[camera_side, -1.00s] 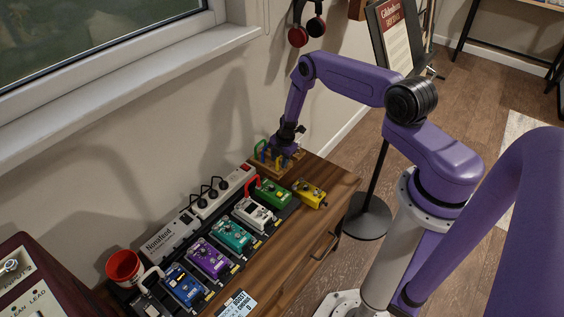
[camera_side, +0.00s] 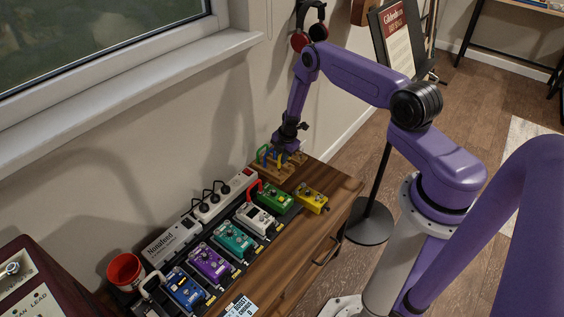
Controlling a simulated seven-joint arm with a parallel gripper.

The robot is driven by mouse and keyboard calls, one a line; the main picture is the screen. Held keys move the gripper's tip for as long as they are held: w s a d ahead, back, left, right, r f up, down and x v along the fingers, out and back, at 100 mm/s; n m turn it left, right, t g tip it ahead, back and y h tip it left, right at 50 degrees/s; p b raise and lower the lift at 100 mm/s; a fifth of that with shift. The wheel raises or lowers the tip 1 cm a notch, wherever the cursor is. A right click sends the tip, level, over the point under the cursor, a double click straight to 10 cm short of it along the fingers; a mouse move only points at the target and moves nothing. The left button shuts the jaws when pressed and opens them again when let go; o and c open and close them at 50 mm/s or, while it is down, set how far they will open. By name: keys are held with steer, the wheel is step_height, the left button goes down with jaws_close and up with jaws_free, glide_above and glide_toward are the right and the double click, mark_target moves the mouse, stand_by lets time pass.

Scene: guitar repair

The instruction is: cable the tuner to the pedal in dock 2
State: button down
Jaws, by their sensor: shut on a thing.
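My gripper (camera_side: 284,148) is at the cable rack (camera_side: 270,173) at the far end of the cabinet. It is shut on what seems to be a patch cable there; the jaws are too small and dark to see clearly. Green, blue and yellow cable loops (camera_side: 265,156) stand in the rack. A row of pedals runs along the board: blue (camera_side: 184,290), purple (camera_side: 209,264), teal (camera_side: 234,239), white (camera_side: 258,219) and green (camera_side: 275,197). A red cable (camera_side: 254,187) arches near the white and green pedals. I cannot tell which pedal is the tuner or read dock numbers.
A white power strip (camera_side: 213,206) with black plugs lies behind the pedals. A yellow pedal (camera_side: 312,198) sits apart at the right. A red cup (camera_side: 125,270) and white cable (camera_side: 151,282) are at the near left. The wall is close behind; the cabinet's front strip is mostly clear.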

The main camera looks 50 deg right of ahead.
step_height(320, 180, up, 6)
steer(key=shift+r, duration=0.15)
step_height(320, 180, up, 9)
steer(key=s+a, duration=0.3)
steer(key=a, duration=2.7)
step_height(320, 180, down, 12)
steer(key=shift+w+r, duration=0.2)
steer(key=shift+r, duration=0.05)
steer(key=shift+s+a+f, duration=0.1)
steer(key=shift+a+f, duration=0.05)
steer(key=shift+f, duration=0.95)
stand_by(0.9)
steer(key=c, duration=0.6)
jaws_free()
